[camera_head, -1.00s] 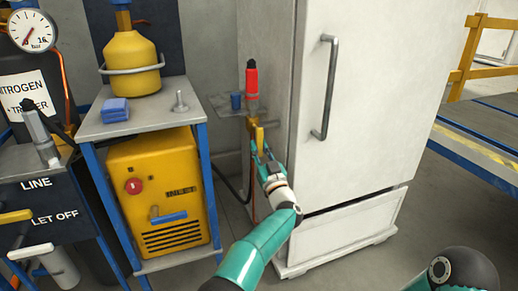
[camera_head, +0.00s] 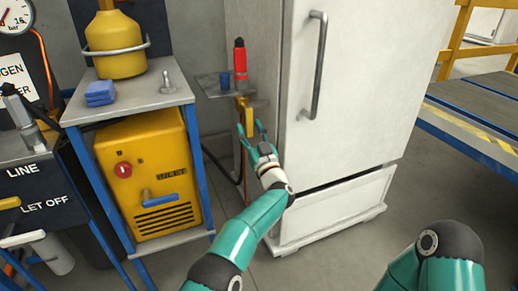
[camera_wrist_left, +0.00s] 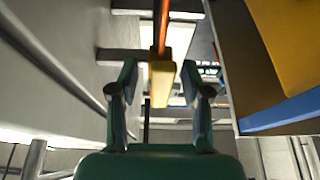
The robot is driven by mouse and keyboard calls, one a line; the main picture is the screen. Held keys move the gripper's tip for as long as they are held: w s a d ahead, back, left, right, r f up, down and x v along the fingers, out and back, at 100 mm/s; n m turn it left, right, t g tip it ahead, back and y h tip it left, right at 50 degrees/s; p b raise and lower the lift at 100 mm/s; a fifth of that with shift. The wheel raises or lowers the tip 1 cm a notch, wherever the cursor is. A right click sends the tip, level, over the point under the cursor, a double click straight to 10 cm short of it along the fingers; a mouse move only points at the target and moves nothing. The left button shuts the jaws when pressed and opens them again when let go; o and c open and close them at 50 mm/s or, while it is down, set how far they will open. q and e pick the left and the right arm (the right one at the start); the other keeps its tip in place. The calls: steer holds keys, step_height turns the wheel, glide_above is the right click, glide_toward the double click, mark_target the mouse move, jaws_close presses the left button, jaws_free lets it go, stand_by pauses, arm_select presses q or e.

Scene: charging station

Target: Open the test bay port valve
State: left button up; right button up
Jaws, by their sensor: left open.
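A yellow lever (camera_head: 245,113), which looks like the port valve handle, hangs below a small grey shelf (camera_head: 213,89) beside the white cabinet. In the left wrist view the lever (camera_wrist_left: 160,82) lies between the two fingers, with a gap on each side. An orange-red line runs from its far end. My left gripper (camera_head: 253,132) is open just below and in front of the lever, fingers pointing up toward it. It also shows open in the left wrist view (camera_wrist_left: 160,97). I see no label on the valve. My right gripper is out of view; only part of that arm shows.
A red, black-topped cylinder (camera_head: 240,62) and a blue cap (camera_head: 225,80) are at the small shelf. The white cabinet (camera_head: 345,90) stands close on the right. A blue-framed cart (camera_head: 135,98) with a yellow machine (camera_head: 153,180) stands left. A dark hose hangs behind my gripper.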

arm_select(q)
steer(key=v, duration=1.1)
steer(key=shift+s+f, duration=0.25)
steer(key=shift+s, duration=0.05)
steer(key=a+f+m+g+h, duration=0.2)
steer(key=a+f+g+h, duration=0.15)
steer(key=f, duration=0.65)
steer(key=a+f+m+g+h, duration=0.2)
steer(key=a+f+h, duration=0.2)
steer(key=f, duration=0.5)
steer(key=s+a+f+g+h+p, duration=0.15)
steer(key=s+a+f+g, duration=0.25)
steer(key=s+f, duration=0.45)
steer(key=s+a+f+n+g+h, duration=0.1)
steer(key=s+f+g, duration=0.25)
steer(key=s, duration=0.65)
steer(key=s+a+f+g+h, duration=0.15)
steer(key=s+g, duration=0.25)
steer(key=s, duration=0.7)
steer(key=s+a+f+n+g+h, duration=0.1)
steer(key=s+a+f+g, duration=0.15)
steer(key=s, duration=0.75)
step_height(320, 180, up, 37)
steer(key=p, duration=3.8)
steer(key=shift+d+m+g, duration=0.3)
steer(key=shift+d+g, duration=0.05)
